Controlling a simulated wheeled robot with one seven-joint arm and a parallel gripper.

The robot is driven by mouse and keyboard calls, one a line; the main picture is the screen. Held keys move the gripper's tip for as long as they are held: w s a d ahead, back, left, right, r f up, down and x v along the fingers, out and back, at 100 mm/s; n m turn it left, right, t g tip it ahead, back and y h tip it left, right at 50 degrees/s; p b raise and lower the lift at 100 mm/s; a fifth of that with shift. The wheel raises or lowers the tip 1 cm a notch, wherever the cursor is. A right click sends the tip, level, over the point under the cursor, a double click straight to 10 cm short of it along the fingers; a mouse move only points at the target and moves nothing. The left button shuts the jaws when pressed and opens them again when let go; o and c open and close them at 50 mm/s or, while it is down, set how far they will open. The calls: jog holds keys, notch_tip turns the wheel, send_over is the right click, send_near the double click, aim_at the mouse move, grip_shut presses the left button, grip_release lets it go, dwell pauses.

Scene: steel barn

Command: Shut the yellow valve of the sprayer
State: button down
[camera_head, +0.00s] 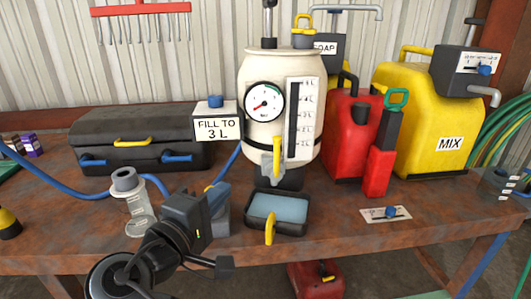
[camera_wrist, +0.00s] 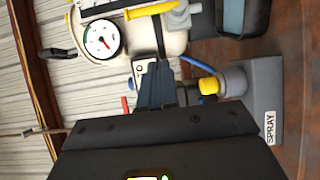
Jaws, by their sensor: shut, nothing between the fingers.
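The sprayer's pale tank (camera_head: 257,70) stands at the back of the bench, with a round gauge and a level scale. A tap with a yellow lever (camera_head: 277,158) is low on its front; the lever hangs upright, and it also shows in the wrist view (camera_wrist: 150,9). A grey block marked SPRAY (camera_wrist: 262,95) carries a yellow knob (camera_wrist: 208,86) and a blue hose. In the head view the block is mostly hidden behind my gripper (camera_head: 218,192). My gripper (camera_wrist: 155,68) is shut and empty, beside the yellow knob; contact cannot be told.
A shallow tray (camera_head: 277,229) with a yellow handle sits in front of the tank. A black case (camera_head: 140,135) is behind. Red (camera_head: 350,130) and yellow (camera_head: 415,110) canisters stand to the right. Blue hose crosses the left side.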

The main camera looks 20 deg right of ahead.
jog(key=shift+w+a+r+m+g+h, duration=0.15)
jog(key=shift+w+r+m+h, duration=0.1)
jog(key=shift+r, duration=0.35)
jog(key=shift+w+r+m+g+h, duration=0.15)
jog(key=shift+r+h, duration=0.1)
jog(key=shift+r, duration=0.3)
jog(key=p, duration=0.3)
send_near(276, 158)
jog(key=w+d+r, duration=0.2)
jog(key=w+d, duration=0.1)
jog(key=w, duration=0.3)
jog(key=shift+s+d, duration=0.3)
jog(key=shift+d, duration=0.4)
jog(key=shift+d, duration=0.1)
jog(key=shift+s+d+r+m, duration=0.1)
jog(key=shift+d+m, duration=0.1)
jog(key=shift+m, duration=0.3)
